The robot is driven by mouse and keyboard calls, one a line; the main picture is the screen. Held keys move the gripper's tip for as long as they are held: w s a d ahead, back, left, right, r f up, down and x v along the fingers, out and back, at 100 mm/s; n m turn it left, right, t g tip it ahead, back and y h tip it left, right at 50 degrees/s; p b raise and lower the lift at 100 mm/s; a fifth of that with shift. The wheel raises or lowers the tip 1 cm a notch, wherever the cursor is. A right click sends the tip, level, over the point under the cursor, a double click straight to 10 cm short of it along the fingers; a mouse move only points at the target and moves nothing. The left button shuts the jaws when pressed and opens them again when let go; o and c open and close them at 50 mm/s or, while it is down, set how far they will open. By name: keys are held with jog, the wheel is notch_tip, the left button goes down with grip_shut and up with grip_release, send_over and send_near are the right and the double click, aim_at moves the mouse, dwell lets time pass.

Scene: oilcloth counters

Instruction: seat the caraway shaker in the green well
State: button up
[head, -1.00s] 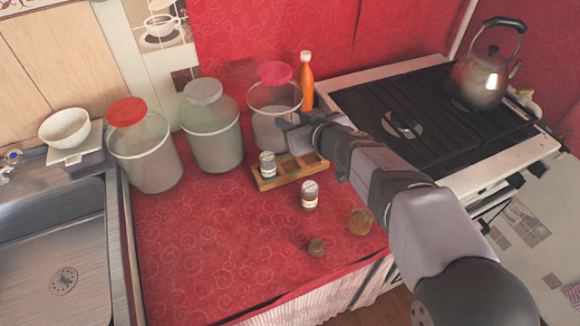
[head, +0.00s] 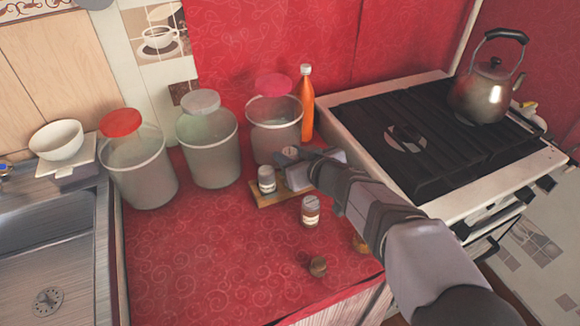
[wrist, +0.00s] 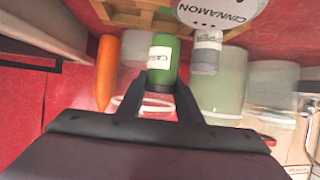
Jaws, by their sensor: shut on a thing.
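The caraway shaker shows in the wrist view (wrist: 162,58) with a green body, a pale label partly reading "CARA" and a dark end. My gripper (wrist: 163,100) is shut on it, one finger on each side. In the head view my gripper (head: 291,166) is over the wooden rack (head: 268,201) and hides the rack's middle and right, so the green well is not visible. I cannot tell whether the shaker touches the rack. Another shaker (head: 266,180) with a grey lid stands at the rack's left end.
A shaker (head: 310,212) stands on the red counter before the rack; a "CINNAMON" lid (wrist: 222,12) is close in the wrist view. Large jars (head: 208,150) and an orange bottle (head: 307,110) stand behind. A small brown object (head: 317,266) lies in front. The counter's left front is clear.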

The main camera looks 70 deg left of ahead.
notch_tip(320, 180, down, 4)
jog(key=shift+r+b, duration=0.15)
jog(key=shift+b, duration=0.9)
jog(key=shift+r, duration=0.1)
jog(key=o, duration=1.1)
jog(key=shift+f, duration=0.2)
jog(key=shift+c, duration=0.2)
jog(key=shift+r, duration=0.25)
jog(key=p+v, duration=0.1)
jog(key=v, duration=1.1)
